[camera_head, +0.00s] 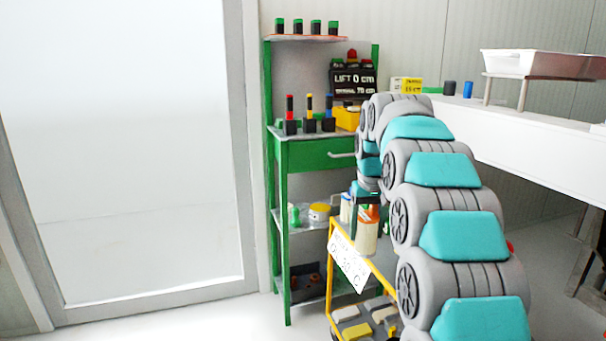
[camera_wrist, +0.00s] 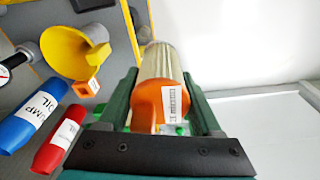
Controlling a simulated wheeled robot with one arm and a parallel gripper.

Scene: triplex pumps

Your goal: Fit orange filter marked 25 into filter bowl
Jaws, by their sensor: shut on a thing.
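My gripper (camera_wrist: 160,76) is shut on the orange filter (camera_wrist: 161,100), with one dark green finger on each side. The filter has an orange end cap and a pale pleated body. A white label on the cap is too small to read. In the head view the filter (camera_head: 367,236) hangs below my gripper (camera_head: 366,203), roughly upright, above the yellow cart. I cannot clearly identify the filter bowl in either view.
The yellow cart (camera_head: 349,262) holds several grey and yellow pieces. A green shelf unit (camera_head: 315,154) stands behind it. In the wrist view, a yellow funnel (camera_wrist: 72,52), a blue bottle (camera_wrist: 36,112) and a red bottle (camera_wrist: 58,140) lie left of the filter. Clear floor is at right.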

